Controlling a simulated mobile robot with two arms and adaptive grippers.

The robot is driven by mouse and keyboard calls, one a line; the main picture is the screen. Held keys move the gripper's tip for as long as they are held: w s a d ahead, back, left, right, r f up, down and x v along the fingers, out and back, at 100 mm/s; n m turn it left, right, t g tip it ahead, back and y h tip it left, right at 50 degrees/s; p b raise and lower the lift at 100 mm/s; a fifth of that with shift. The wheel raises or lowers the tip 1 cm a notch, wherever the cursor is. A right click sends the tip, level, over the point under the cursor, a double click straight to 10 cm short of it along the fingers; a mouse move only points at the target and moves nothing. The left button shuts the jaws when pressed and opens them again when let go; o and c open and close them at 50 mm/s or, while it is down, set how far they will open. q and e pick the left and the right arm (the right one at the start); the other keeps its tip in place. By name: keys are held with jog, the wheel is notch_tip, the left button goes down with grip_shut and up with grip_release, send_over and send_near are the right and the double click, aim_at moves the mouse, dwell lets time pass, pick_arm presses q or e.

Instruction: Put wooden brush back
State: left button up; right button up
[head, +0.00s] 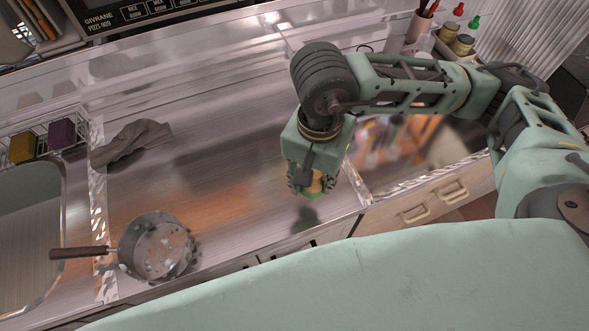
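My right gripper (309,184) hangs over the front part of the steel counter, pointing down. Its dark fingers sit on both sides of a small yellow-tan thing (315,182), which looks like the wooden brush held between them. Most of it is hidden by the gripper and wrist, so its full shape does not show. A dark shadow lies on the counter just below it. My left gripper is not in view.
A steel pan (158,248) with a wooden handle stands at the front left, by the sink (25,235). A grey cloth (130,142) lies behind it. A wire rack (44,140) holds yellow and purple sponges. Bottles and jars stand at the back right. The middle counter is clear.

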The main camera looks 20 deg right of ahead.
jog(key=w+f, duration=0.1)
jog(key=w, duration=0.1)
jog(key=w+a+f, duration=0.1)
jog(key=w, duration=0.1)
jog(key=w+a+f+p, duration=0.1)
jog(key=shift+w+a+f, duration=0.2)
jog(key=shift+w+f, duration=0.15)
jog(key=shift+w, duration=0.05)
jog(key=shift+w+a+f, duration=0.1)
jog(key=shift+w+f, duration=0.1)
jog(key=shift+f+p, duration=0.3)
jog(key=shift+f, duration=0.05)
notch_tip(320, 180, down, 3)
jog(key=shift+f+p, duration=0.15)
jog(key=shift+p, duration=0.3)
jog(key=shift+f+b, duration=0.2)
jog(key=shift+b, duration=0.15)
jog(key=o, duration=1.1)
jog(key=shift+o, duration=0.2)
